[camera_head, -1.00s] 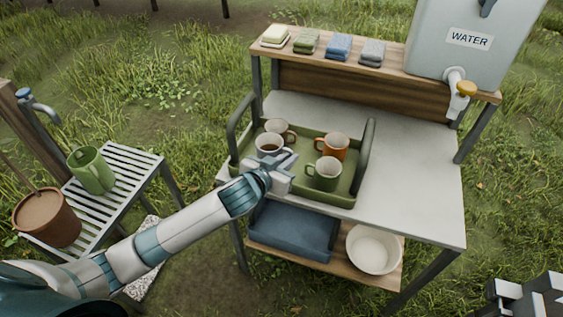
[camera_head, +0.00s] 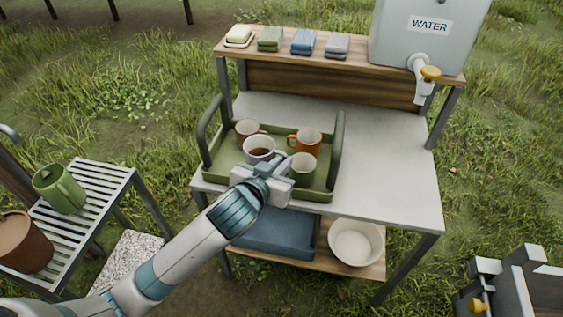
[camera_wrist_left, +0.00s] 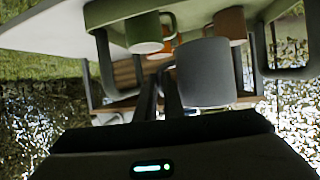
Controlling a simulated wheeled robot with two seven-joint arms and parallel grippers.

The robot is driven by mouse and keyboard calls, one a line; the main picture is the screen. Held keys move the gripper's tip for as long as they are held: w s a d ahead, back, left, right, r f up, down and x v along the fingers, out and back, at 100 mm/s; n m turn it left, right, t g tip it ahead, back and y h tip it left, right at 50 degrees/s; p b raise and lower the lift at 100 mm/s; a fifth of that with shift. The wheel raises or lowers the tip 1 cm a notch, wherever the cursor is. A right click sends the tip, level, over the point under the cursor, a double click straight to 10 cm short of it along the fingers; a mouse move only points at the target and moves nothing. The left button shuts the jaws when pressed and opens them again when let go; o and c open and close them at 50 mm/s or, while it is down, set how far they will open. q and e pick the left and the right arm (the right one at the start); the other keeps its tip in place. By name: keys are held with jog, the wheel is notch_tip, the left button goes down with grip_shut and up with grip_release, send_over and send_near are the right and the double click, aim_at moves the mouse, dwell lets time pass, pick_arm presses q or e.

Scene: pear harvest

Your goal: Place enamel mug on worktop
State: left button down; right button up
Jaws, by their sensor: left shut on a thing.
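The white enamel mug (camera_head: 258,146) with dark drink in it is upright over the green tray (camera_head: 318,194). My left gripper (camera_head: 272,176) is beside it, shut on its handle; the grip is partly hidden. In the left wrist view the mug (camera_wrist_left: 205,72) looks grey, right against the dark fingers (camera_wrist_left: 160,98). I cannot tell how far it is above the tray. A green mug (camera_head: 303,172) stands close to the gripper's right. The worktop (camera_head: 388,170) is pale grey. My right gripper (camera_head: 508,280) is at the bottom right, its jaws unclear.
An orange mug (camera_head: 309,141) and a grey-brown mug (camera_head: 246,128) stand in the tray. Its raised handle (camera_head: 337,150) borders the bare worktop on the right. A water tank (camera_head: 430,35) with tap is at the back. A slatted table (camera_head: 100,205) stands left.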

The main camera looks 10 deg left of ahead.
pick_arm(q)
jog(key=w+a+r+n+y, duration=0.1)
jog(key=a+r, duration=0.4)
jog(key=r, duration=0.5)
jog(key=w+a+r+n+y, duration=0.1)
jog(key=a+r, duration=0.4)
jog(key=r, duration=0.5)
jog(key=shift+w+a+n+t+y, duration=0.25)
jog(key=shift+w+n+t+y, duration=0.05)
jog(key=shift+w+y, duration=0.2)
